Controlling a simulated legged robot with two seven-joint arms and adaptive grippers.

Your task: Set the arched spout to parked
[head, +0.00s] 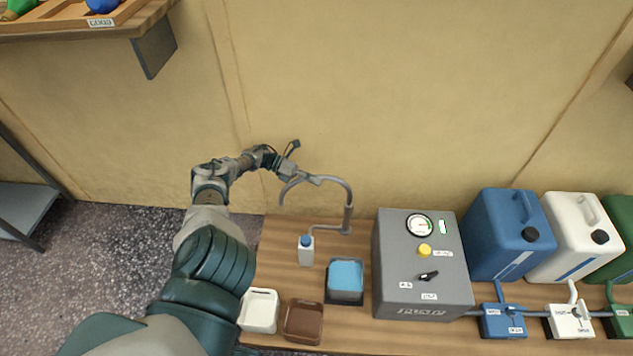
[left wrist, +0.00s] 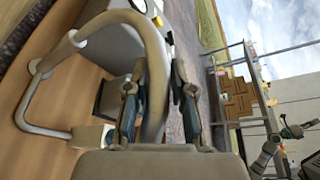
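The arched spout (head: 348,196) is a grey bent pipe standing at the back of the wooden counter. My left gripper (head: 312,179) is at the arch's upper left. In the left wrist view the spout (left wrist: 156,55) passes between the two fingers of my left gripper (left wrist: 160,92), which look closed around it. What seems to be my right gripper (left wrist: 297,130) shows small at the lower right there; its finger state is unclear.
A grey control box (head: 395,295) with gauge, yellow button and black knob stands right of the spout. Blue (head: 500,235) and white (head: 577,238) canisters stand further right. A blue-topped block (head: 345,277), a white tub (head: 259,311) and a brown tub (head: 304,321) are in front.

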